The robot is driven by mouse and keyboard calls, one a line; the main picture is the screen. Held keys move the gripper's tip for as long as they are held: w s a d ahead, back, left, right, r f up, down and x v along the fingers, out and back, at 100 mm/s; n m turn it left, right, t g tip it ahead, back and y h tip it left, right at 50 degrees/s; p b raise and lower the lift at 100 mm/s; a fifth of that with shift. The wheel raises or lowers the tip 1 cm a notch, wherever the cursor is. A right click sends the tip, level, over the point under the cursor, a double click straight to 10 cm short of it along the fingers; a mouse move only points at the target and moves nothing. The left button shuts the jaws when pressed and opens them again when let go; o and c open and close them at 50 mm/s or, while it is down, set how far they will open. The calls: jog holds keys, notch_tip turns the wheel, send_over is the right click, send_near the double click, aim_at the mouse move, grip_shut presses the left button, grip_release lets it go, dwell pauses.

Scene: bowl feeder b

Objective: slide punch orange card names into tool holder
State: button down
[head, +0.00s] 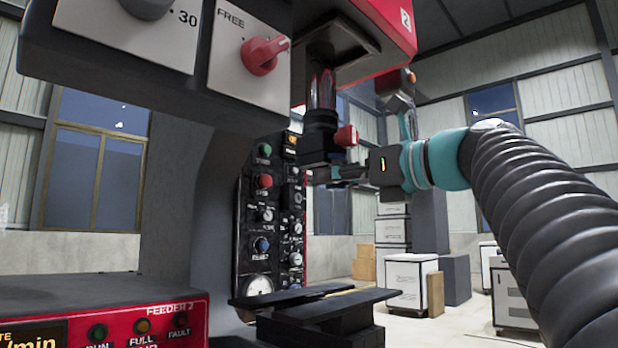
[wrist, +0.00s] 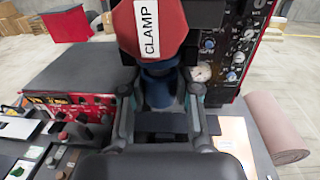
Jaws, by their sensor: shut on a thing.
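My gripper (head: 322,174) reaches in from the right under the press head, with its fingers level. In the wrist view, my gripper (wrist: 158,100) is shut on a dark blue cylindrical punch (wrist: 158,92), partly hidden by the fingers and the red clamp knob (wrist: 150,28). In the head view, the dark tool holder (head: 319,122) hangs below the shiny ram, directly above my fingertips. The clamp knob (head: 346,137) sticks out on its right side. I cannot tell whether the punch touches the holder or is inside it. No orange card can be made out clearly.
The press control panel (head: 264,215) stands just behind my gripper. Dark flat bars (head: 318,302) lie below it. A red feeder box (head: 120,310) is at front left. In the wrist view, a pinkish roll (wrist: 277,127) lies at right.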

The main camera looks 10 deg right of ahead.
jog(key=shift+x, duration=1.35)
jog(key=c, duration=0.8)
grip_release()
jog(key=shift+w+d, duration=0.1)
jog(key=shift+o, duration=0.2)
jog(key=v, duration=1.2)
